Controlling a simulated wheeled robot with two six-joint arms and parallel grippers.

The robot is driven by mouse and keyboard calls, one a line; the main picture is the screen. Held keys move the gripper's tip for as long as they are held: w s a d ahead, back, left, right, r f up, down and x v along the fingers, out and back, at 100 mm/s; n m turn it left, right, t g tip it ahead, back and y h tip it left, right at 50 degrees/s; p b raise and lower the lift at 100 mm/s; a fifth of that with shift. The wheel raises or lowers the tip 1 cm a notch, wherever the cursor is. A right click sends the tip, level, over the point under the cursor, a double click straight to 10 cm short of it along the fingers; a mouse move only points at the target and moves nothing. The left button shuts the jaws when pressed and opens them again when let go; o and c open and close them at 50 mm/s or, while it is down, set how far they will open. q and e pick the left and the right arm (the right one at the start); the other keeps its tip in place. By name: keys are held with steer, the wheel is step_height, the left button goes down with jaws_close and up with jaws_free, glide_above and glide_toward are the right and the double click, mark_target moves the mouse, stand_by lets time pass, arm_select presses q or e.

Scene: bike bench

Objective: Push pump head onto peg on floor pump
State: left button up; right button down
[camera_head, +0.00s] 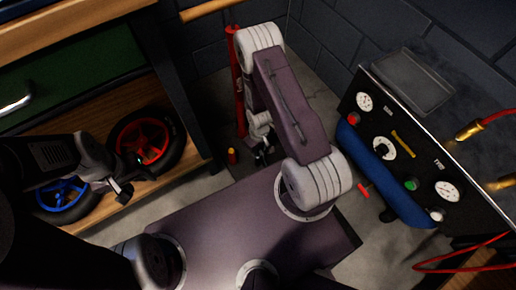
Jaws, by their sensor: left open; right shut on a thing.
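The floor pump (238,75) is a red upright tube in the back corner, partly behind my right arm. A small red piece with a yellow top (231,156) stands low beside it; I cannot tell if it is the peg. My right gripper (261,155) reaches down just right of the tube, shut on what appears to be the pump head, which is mostly hidden by the fingers and wrist. Whether the head touches the peg cannot be seen. My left gripper (124,190) is open and empty at the left, in front of the wheels.
A wooden shelf (90,213) under a green-fronted bench holds a red-hubbed wheel (146,142) and a blue-hubbed wheel (67,198). A black gauge panel (415,160) with a blue tank (385,175) stands at the right. A red hose (488,118) hangs there. Brick walls close the corner.

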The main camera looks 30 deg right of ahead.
steer(key=shift+f+b, duration=1.05)
steer(key=shift+f, duration=0.65)
stand_by(0.4)
steer(key=c, duration=1)
jaws_free()
step_height(320, 180, up, 10)
steer(key=p, duration=0.7)
steer(key=shift+f, duration=0.35)
